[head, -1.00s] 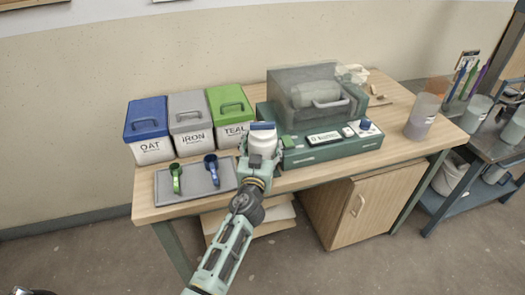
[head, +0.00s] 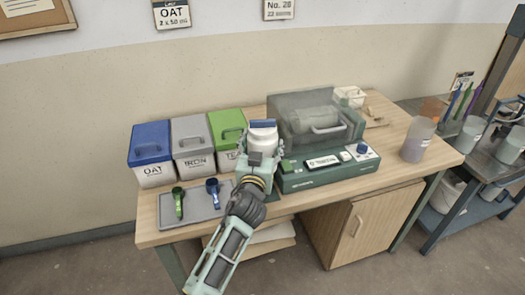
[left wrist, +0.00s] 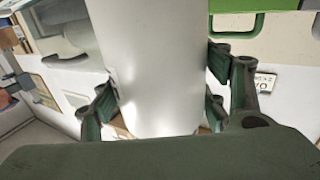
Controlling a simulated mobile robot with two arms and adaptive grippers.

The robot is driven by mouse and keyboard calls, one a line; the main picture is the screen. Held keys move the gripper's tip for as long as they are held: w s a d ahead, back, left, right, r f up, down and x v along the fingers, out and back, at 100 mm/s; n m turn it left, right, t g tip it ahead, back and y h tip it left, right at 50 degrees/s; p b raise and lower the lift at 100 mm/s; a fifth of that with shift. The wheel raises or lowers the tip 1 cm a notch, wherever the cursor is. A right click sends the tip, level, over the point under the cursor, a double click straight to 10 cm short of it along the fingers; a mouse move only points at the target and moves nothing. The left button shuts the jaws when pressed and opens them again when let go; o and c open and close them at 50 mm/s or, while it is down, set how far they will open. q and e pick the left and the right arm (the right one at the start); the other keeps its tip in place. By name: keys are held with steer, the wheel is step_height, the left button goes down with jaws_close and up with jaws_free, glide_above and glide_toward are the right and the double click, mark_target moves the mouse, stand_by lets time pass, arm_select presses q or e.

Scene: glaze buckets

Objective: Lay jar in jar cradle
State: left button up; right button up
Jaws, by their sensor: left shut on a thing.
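My left gripper (head: 255,160) is shut around a white jar (head: 263,138) with a blue lid. In the left wrist view the jar's pale body (left wrist: 150,70) stands between the fingers and fills the middle. The green machine (head: 330,175) has a grey see-through cover (head: 318,112) with a handle, which looks closed. A pale cylindrical shape shows dimly under it. I cannot make out the jar cradle clearly. My right gripper is not in view.
Lidded bins, blue (head: 151,150), grey (head: 192,145) and green (head: 228,130), stand left of the jar. A grey tray (head: 196,206) holds a green scoop and a blue scoop. A translucent container (head: 418,140) stands at the right. The wooden tabletop (head: 385,135) is clear beside it.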

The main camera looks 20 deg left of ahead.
mark_target(263, 127)
arm_select(q)
steer(key=shift+r+p, duration=2.15)
steer(key=shift+r, duration=1.05)
steer(key=shift+f, duration=0.1)
